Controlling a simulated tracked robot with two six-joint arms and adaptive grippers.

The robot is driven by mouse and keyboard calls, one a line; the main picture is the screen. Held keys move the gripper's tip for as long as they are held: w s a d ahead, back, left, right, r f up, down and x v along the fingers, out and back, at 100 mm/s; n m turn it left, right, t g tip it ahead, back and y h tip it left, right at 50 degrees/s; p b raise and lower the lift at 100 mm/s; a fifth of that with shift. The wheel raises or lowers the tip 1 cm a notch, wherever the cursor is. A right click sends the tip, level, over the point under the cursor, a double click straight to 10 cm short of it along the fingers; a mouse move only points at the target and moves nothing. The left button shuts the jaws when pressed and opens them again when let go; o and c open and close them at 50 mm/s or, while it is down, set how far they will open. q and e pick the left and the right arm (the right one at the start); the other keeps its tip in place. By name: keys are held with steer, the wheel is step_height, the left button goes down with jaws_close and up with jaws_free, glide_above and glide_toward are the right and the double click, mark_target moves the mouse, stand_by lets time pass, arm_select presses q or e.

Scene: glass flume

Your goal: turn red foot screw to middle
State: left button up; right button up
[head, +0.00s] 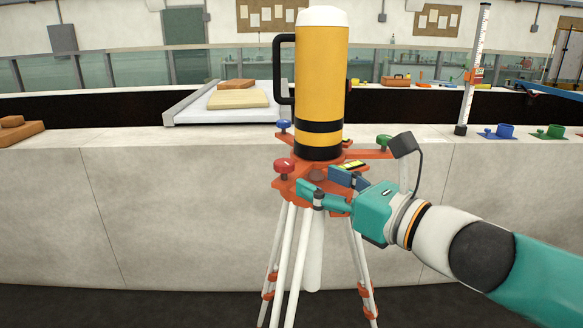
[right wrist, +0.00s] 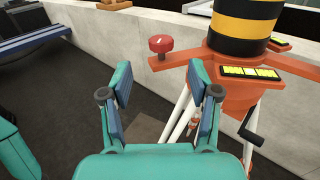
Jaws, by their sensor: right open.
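The red foot screw (head: 284,166) stands on the front left corner of the orange tripod head (head: 310,190). It also shows in the right wrist view (right wrist: 161,44), beyond the gap between my fingers. My right gripper (head: 318,180) is open, with its fingers just to the right of the red screw in the head view. The same gripper (right wrist: 160,80) looks empty in the right wrist view, with the knob ahead of its fingertips and not between them. A yellow cylinder (head: 321,80) with black bands stands upright on the tripod head. My left gripper is not in view.
A blue screw (head: 283,125) and a green screw (head: 384,140) sit on the other corners of the tripod head. White tripod legs (head: 281,255) stand below. A pale stone wall (head: 180,210) runs behind, carrying a white staff (head: 474,70) and a grey tray (head: 190,108).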

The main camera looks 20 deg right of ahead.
mark_target(291, 166)
steer(key=x, duration=0.9)
steer(key=shift+w+f+b, duration=0.1)
steer(key=shift+w+b, duration=0.05)
steer(key=shift+b, duration=0.15)
steer(key=shift+c, duration=0.3)
steer(key=c, duration=1.1)
steer(key=shift+d, duration=0.3)
jaws_close()
steer(key=shift+a, duration=0.2)
